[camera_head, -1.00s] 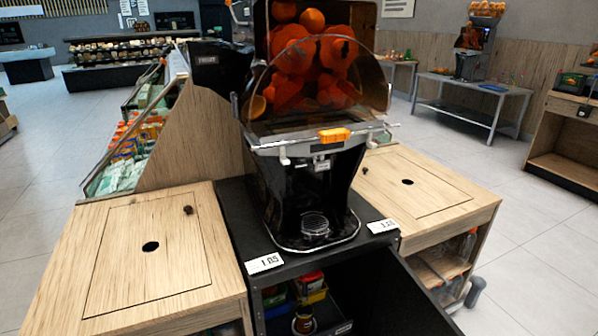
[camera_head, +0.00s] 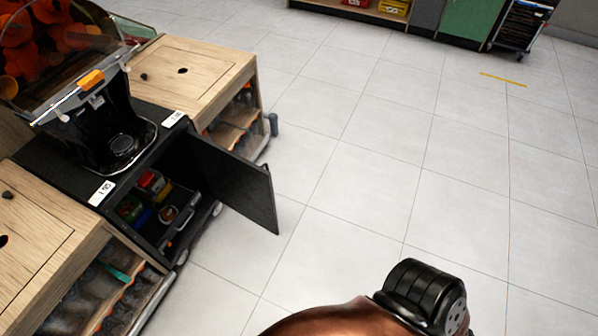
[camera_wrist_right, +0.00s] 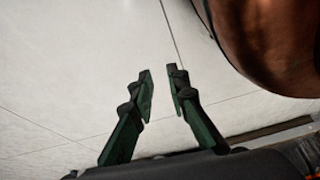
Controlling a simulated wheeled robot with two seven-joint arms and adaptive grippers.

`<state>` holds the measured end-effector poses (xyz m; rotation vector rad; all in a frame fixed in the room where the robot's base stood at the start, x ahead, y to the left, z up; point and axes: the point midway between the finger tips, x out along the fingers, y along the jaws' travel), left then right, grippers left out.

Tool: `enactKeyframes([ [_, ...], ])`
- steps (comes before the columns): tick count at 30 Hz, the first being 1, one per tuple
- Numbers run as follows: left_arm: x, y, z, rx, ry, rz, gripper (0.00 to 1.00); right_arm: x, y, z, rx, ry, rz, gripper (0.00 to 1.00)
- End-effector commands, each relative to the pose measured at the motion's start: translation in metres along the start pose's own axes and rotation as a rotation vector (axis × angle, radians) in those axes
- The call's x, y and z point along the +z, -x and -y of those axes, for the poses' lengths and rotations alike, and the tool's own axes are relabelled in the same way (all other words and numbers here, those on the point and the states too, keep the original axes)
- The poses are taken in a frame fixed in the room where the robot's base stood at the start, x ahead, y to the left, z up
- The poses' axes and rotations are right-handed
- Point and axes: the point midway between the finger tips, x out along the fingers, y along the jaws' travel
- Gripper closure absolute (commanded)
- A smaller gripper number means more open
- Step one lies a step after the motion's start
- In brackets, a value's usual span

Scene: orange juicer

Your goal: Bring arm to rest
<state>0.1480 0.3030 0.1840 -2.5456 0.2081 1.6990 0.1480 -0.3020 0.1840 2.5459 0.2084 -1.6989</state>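My right gripper (camera_wrist_right: 161,84) shows in the right wrist view. Its two dark green fingers stand apart with nothing between them, over bare floor. A rounded copper-coloured part of my own body is at the upper right of that view. In the head view, part of my body with a black joint shows at the bottom, but no gripper shows there. My left gripper is in neither current view. The orange juicer (camera_head: 110,125) stands on a black cabinet at the left of the head view.
The black cabinet door (camera_head: 236,183) hangs open over the floor, with small items inside the cabinet. Wooden counters (camera_head: 215,68) stand on both sides of the juicer. Light tiled floor (camera_head: 400,150) is clear across the middle and right. Shelving (camera_head: 400,15) stands at the back.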

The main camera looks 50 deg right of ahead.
Motion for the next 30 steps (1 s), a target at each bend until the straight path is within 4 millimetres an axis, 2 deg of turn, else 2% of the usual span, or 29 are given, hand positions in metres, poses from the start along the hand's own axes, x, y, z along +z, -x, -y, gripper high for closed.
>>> enactKeyframes([
  [1,-0.001,0.018,0.004,-0.009,0.0,0.022,0.6,-0.001,0.018,-0.004,0.009,0.0,0.023,0.85],
  [9,0.058,0.069,0.015,-0.034,0.007,0.214,0.6,0.058,0.069,-0.015,0.034,-0.008,0.214,0.85],
  [15,0.093,0.102,0.015,-0.039,0.014,0.323,0.6,0.093,0.102,-0.016,0.04,-0.014,0.322,0.85],
  [20,0.107,0.111,0.015,-0.04,0.017,0.361,0.6,0.108,0.112,-0.015,0.041,-0.017,0.361,0.85],
  [27,0.111,0.111,0.015,-0.04,0.017,0.366,0.6,0.111,0.111,-0.015,0.041,-0.017,0.366,0.85],
  [30,0.111,0.111,0.015,-0.04,0.017,0.365,0.66,0.111,0.111,-0.015,0.041,-0.017,0.365,0.85],
])
